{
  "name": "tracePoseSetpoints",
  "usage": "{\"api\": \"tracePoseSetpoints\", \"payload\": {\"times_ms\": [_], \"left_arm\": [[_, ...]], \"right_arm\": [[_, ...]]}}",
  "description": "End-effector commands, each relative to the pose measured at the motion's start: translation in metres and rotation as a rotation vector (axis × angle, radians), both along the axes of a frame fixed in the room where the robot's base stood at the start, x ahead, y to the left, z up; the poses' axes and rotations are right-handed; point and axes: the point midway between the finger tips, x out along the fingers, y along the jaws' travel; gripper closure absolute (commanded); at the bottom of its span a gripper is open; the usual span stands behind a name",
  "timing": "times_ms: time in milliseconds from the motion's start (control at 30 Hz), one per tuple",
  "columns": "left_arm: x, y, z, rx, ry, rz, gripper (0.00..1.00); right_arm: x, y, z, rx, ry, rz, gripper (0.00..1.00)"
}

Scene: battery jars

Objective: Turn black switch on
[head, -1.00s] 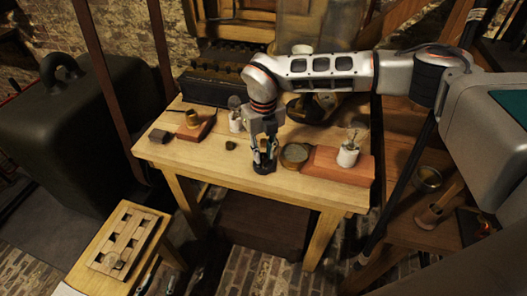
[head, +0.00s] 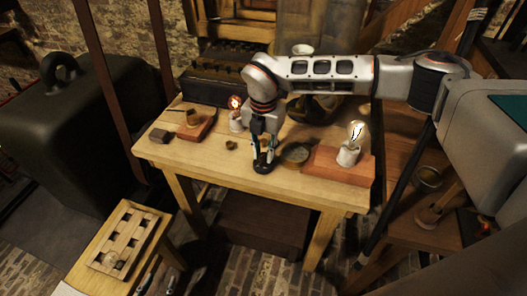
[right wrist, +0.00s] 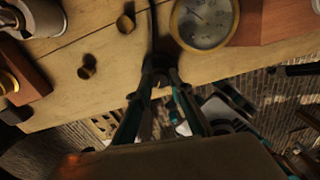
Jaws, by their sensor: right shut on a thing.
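My right gripper (head: 264,168) is over the front part of the wooden table, its arm coming in from the right. In the right wrist view its fingers (right wrist: 160,78) meet around a small dark piece (right wrist: 161,62), which seems to be the black switch. A dark strip runs from it up the table. The fingers hide most of the switch, so its exact position cannot be told. A bulb in a white socket (head: 357,135) on the reddish block is lit brightly. A smaller bulb (head: 235,103) behind my gripper glows orange. My left gripper is not in view.
A round dial gauge (right wrist: 205,20) lies just right of the gripper. A small brass piece (head: 231,145) is on its left. A reddish block with a brass part (head: 195,120) and a dark block (head: 160,135) are further left. The table's front edge is close.

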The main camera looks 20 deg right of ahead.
Motion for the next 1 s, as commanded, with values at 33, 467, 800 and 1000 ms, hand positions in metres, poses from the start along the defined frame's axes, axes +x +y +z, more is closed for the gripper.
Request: {"api": "tracePoseSetpoints", "payload": {"times_ms": [33,467,800,1000], "left_arm": [[0.0000,0.0001,0.0001,0.000,0.000,0.000,0.63],[0.0000,0.0000,0.0000,0.000,0.000,0.000,0.63],[0.0001,0.0000,0.0001,0.000,0.000,0.000,0.63],[0.0001,0.0000,0.0001,0.000,0.000,0.000,0.63]], "right_arm": [[0.0017,-0.0003,0.0019,0.001,-0.005,-0.023,1.00],[0.0019,-0.0004,0.0023,0.001,-0.005,-0.124,1.00],[0.0022,-0.0004,0.0025,0.001,-0.005,-0.126,1.00],[0.0014,-0.0003,0.0017,0.001,-0.003,-0.125,0.63]]}}
